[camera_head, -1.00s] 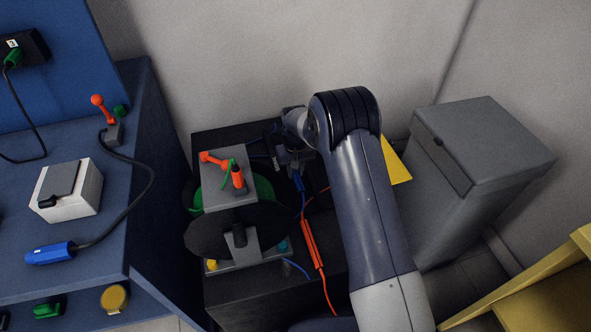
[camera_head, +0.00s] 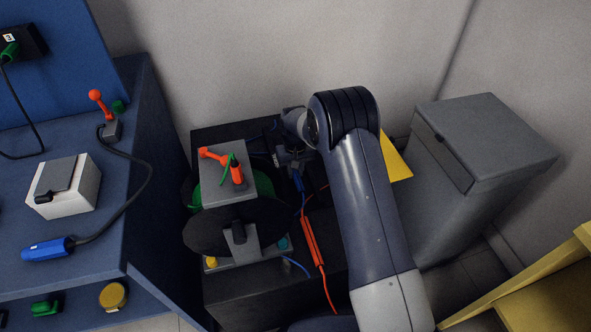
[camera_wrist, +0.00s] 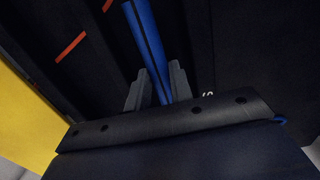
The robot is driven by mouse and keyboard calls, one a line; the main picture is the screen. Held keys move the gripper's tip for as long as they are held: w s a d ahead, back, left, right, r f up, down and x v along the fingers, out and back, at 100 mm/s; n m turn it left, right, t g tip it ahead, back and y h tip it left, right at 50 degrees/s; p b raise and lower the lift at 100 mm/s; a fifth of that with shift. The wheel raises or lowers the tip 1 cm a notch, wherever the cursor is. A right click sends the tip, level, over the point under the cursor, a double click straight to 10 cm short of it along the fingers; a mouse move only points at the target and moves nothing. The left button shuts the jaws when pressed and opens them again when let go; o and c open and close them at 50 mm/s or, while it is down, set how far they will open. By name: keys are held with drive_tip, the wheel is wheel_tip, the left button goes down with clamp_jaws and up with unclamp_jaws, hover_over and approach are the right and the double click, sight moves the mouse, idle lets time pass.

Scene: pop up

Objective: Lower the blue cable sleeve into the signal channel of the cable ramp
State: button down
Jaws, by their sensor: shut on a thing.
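My gripper (camera_head: 294,166) is shut on the blue cable sleeve (camera_head: 299,183) over the right part of a black surface. In the wrist view the sleeve (camera_wrist: 148,45) runs up and away from between my gripper's fingers (camera_wrist: 155,92), with a dark line along it. Dark ridged shapes (camera_wrist: 110,45) lie beyond it, probably the cable ramp. I cannot tell which channel is which, or whether the sleeve touches one. An orange sleeve (camera_head: 313,243) on an orange cable lies in front. My arm hides part of the area to the right.
A grey stand with an orange-handled tool (camera_head: 225,165), a green reel and a dark disc (camera_head: 218,228) is close left of my gripper. A blue bench (camera_head: 80,225) stands further left. A yellow panel (camera_head: 396,158) and a grey bin (camera_head: 480,150) are on the right.

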sight(296, 172)
drive_tip(key=shift+f, duration=0.5)
drive_tip(key=c, duration=1.2)
unclamp_jaws()
drive_tip(key=shift+o, duration=0.2)
wheel_tip(296, 172, up, 11)
drive_tip(key=p, duration=0.2)
wheel_tip(296, 172, down, 11)
drive_tip(key=shift+f+b, duration=0.1)
drive_tip(key=shift+b, duration=1.15)
drive_tip(key=shift+r, duration=0.35)
